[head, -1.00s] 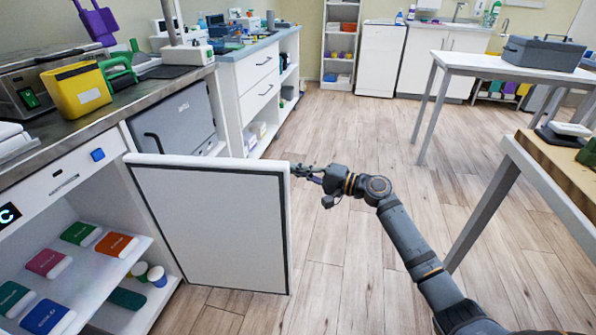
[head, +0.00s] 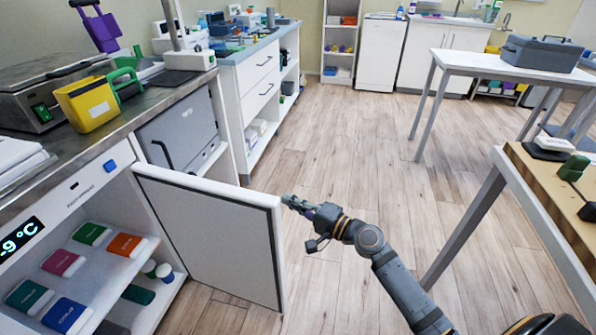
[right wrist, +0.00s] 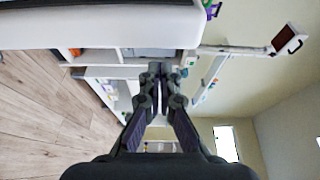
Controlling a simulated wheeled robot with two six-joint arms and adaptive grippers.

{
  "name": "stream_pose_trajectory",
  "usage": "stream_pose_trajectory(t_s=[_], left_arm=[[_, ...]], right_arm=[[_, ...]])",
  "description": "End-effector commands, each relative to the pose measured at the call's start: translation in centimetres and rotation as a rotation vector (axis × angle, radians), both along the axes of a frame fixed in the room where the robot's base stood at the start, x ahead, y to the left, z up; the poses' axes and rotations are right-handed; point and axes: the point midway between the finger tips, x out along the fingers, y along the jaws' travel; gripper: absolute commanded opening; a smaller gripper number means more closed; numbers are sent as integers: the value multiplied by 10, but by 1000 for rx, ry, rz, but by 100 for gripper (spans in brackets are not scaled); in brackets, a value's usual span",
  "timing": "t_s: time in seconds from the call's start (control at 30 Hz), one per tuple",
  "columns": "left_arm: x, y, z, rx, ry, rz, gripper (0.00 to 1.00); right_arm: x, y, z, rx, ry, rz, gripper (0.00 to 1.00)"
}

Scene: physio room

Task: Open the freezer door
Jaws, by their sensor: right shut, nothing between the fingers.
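The freezer door (head: 212,230) stands swung open on the left of the head view, its dark-sealed inner panel facing me. The freezer (head: 62,245) behind it shows its shelves and a display reading about -9 °C. My right gripper (head: 290,202) is shut and empty, just right of the door's free edge; I cannot tell whether it touches. In the right wrist view the gripper's closed fingers (right wrist: 160,72) point forward, with the white door edge (right wrist: 100,28) across the upper left. My left gripper is not in view.
Several coloured boxes (head: 95,234) lie on the freezer shelf. A counter (head: 150,100) with a yellow container (head: 87,103) runs above it. A wooden-topped table (head: 545,195) stands close on the right. The wooden floor between is clear.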

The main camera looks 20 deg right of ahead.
Motion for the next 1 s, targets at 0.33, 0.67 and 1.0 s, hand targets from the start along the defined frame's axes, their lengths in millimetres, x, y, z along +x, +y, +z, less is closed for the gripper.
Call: stream_pose_trajectory(t_s=[0.33,0.67,1.0], left_arm=[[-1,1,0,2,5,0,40],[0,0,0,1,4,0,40],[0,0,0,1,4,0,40]], right_arm=[[-1,0,-1,-1,-1,-2,0],[-1,1,51,-5,-6,-1,0],[-1,0,98,-1,-2,-3,0]])
